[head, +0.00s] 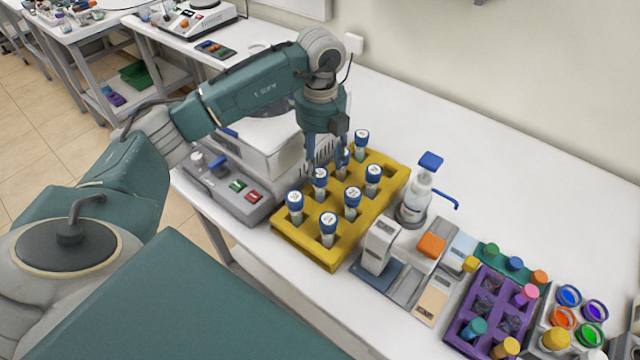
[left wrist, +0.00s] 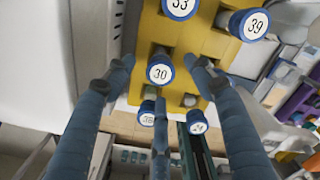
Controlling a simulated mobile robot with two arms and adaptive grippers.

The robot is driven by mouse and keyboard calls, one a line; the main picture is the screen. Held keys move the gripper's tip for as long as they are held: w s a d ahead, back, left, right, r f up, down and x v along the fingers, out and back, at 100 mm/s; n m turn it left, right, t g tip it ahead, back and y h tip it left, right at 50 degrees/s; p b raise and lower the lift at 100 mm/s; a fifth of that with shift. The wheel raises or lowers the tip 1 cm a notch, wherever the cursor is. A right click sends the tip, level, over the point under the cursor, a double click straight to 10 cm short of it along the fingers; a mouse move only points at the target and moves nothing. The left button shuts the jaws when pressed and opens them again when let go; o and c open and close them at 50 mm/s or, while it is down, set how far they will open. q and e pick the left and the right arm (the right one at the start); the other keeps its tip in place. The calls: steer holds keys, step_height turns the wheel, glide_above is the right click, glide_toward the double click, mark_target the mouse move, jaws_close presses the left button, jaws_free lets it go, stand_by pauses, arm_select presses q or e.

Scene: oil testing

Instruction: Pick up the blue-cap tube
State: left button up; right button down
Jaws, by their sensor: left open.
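Several blue-cap tubes stand upright in a yellow rack (head: 340,258), their caps numbered. My left gripper (head: 326,165) points down over the rack's back left part in the head view, its fingers open. One blue-cap tube (head: 320,183) is close by its fingertips; another is partly hidden behind a finger. In the left wrist view, the cap marked 30 (left wrist: 160,71) shows between the spread fingertips of the left gripper (left wrist: 161,66), with a gap on both sides. A third finger is below it in that view. Caps 33 (left wrist: 181,6) and 39 (left wrist: 250,24) are farther up.
A white and grey machine (head: 265,150) stands left of the rack. A bottle with a blue top (head: 415,198) and a small device (head: 378,246) stand right of it. A purple rack (head: 490,310) is farther right. The bench behind the bottle is clear.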

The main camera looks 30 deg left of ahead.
mark_target(320, 173)
arm_select(q)
steer(key=shift+s+f+p, duration=0.15)
steer(key=shift+f+p, duration=0.2)
steer(key=shift+f, duration=0.05)
step_height(320, 173, down, 4)
steer(key=shift+s+d+r+p, duration=0.1)
steer(key=shift+r+p, duration=0.1)
steer(key=shift+p, duration=0.7)
steer(key=shift+f, duration=0.35)
steer(key=c, duration=1.3)
